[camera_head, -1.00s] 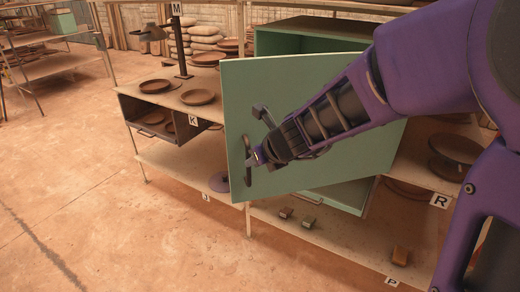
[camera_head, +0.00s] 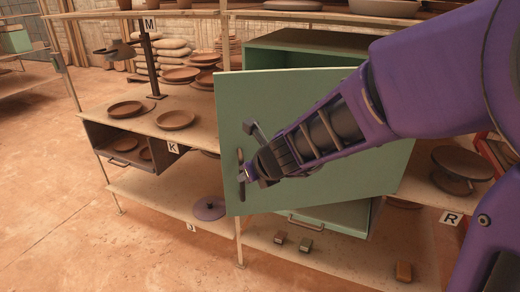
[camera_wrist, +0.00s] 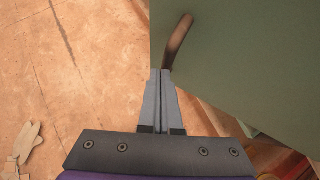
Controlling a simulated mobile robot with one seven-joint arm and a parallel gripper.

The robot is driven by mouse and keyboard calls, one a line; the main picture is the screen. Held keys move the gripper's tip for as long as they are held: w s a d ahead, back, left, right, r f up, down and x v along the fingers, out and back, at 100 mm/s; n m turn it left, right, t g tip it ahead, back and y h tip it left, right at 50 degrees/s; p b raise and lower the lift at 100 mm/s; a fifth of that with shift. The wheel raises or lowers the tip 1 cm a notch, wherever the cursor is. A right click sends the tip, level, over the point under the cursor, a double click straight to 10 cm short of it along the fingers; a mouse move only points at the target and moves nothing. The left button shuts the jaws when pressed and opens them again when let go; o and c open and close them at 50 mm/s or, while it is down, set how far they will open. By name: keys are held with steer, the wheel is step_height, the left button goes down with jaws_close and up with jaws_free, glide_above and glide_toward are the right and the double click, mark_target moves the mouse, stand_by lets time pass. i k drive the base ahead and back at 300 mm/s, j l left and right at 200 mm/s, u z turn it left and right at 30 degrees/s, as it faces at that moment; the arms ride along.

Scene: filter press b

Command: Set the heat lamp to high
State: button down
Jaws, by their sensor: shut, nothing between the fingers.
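A dark lamp-like fixture (camera_head: 120,49) reaches left from a dark upright post (camera_head: 150,70) marked M, on the shelf top at the upper left. It looks like the heat lamp; its control and setting cannot be made out. My gripper (camera_head: 244,175) is well to the right of and below it, in front of a green cabinet door (camera_head: 330,110) that stands open. In the wrist view my gripper (camera_wrist: 160,72) is shut and empty, its tips just below the door's dark handle (camera_wrist: 177,42). Whether they touch the handle cannot be told.
The green cabinet (camera_head: 300,42) is behind the door, with a drawer (camera_head: 325,215) below. Brown plates (camera_head: 175,119) lie on the shelf top. A purple disc (camera_head: 208,208) and small blocks (camera_head: 403,271) are on the lower shelf. Open floor (camera_head: 50,230) lies at the left.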

mark_target(119, 51)
steer(key=i+j+z, duration=0.2)
steer(key=i+j, duration=0.3)
steer(key=i, duration=0.15)
steer(key=i+j, duration=0.1)
steer(key=i, duration=0.25)
steer(key=z, duration=0.05)
